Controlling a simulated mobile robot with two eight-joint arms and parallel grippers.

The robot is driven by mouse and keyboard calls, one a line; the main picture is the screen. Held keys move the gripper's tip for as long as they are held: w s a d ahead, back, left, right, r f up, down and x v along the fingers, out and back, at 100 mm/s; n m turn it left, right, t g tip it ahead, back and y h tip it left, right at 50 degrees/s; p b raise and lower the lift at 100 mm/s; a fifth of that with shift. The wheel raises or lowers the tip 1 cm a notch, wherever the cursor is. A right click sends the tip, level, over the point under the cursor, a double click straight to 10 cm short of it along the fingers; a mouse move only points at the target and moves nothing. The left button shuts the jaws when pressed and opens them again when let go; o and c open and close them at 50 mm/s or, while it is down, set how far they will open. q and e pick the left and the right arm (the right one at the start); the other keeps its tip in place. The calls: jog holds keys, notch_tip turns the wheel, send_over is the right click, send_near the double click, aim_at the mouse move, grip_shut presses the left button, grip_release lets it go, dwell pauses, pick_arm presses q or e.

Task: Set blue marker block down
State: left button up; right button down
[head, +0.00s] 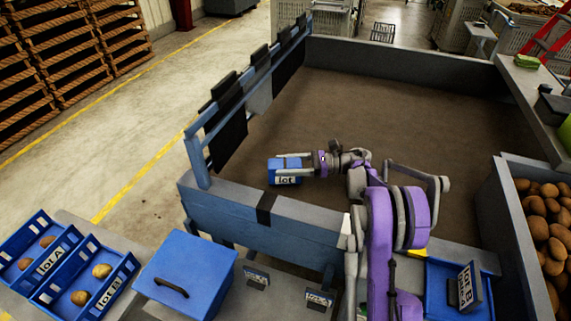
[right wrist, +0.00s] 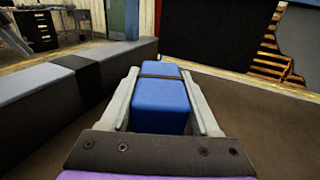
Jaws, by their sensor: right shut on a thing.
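The blue marker block (head: 284,171) has a white label reading "lot" on its side. My right gripper (head: 300,170) is shut on it, over the brown floor of the large grey-walled bin (head: 400,110), near the bin's front left wall. In the right wrist view the block (right wrist: 161,104) sits between the two pale fingers of the gripper (right wrist: 163,108), one along each side. I cannot tell whether the block touches the bin floor. My left gripper is not in view.
Blue trays (head: 128,264) with several potatoes and a blue lidded box (head: 187,274) stand at the front left. A blue tray (head: 440,283) holding a "lot B" marker (head: 468,285) is at the front right. A potato-filled crate (head: 513,226) stands right. The bin floor is mostly clear.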

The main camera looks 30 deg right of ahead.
jog(key=shift+f+b, duration=0.45)
jog(key=shift+f, duration=0.2)
jog(key=shift+c, duration=0.2)
grip_release()
